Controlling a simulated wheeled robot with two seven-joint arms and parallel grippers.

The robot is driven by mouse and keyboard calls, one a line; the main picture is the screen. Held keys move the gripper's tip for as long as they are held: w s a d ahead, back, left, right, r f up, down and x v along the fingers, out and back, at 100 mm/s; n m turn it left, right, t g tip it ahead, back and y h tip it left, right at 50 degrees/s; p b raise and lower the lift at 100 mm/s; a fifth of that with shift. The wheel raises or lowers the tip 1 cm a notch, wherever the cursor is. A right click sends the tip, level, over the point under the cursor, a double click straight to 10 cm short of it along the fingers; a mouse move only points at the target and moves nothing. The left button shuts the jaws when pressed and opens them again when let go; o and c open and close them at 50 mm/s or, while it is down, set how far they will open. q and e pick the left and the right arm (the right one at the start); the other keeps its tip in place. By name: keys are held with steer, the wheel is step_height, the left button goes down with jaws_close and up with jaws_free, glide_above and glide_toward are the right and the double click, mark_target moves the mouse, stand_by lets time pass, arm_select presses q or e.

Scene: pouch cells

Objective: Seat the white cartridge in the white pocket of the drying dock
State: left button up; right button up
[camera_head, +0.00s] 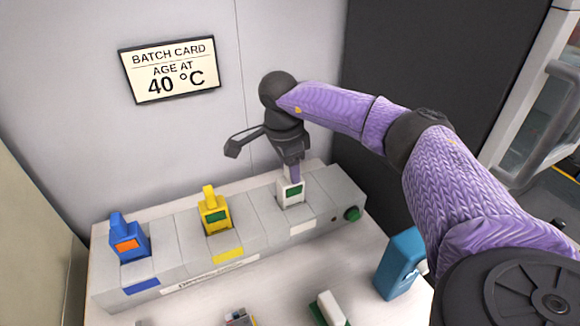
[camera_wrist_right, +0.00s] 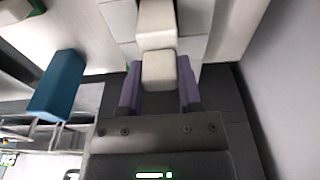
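The white cartridge (camera_head: 290,192), with a small green window, stands upright in the right-hand pocket of the grey drying dock (camera_head: 262,232), above a white label (camera_head: 302,228). Its lower end is hidden in the dock; I cannot tell whether it is fully down. My right gripper (camera_head: 291,170) comes down on it from above. In the right wrist view the purple fingers (camera_wrist_right: 160,92) lie close on both sides of the white handle (camera_wrist_right: 158,70) and appear shut on it. My left gripper is not in view.
A blue cartridge (camera_head: 128,242) and a yellow cartridge (camera_head: 214,215) stand in the left and middle pockets. A green knob (camera_head: 352,214) is on the dock's right end. A blue box (camera_head: 400,263) and a white-and-green block (camera_head: 329,309) are in front. A wall rises behind.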

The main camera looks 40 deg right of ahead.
mark_target(283, 181)
steer(key=o, duration=0.4)
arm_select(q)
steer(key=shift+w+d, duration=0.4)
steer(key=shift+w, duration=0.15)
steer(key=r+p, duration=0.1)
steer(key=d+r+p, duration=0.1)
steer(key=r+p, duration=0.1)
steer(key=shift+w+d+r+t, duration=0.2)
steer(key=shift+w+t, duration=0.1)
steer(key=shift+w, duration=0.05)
arm_select(e)
steer(key=r, duration=0.4)
steer(key=a+r, duration=0.1)
steer(key=r, duration=0.7)
steer(key=shift+w+a+r, duration=0.1)
steer(key=shift+w+a, duration=0.1)
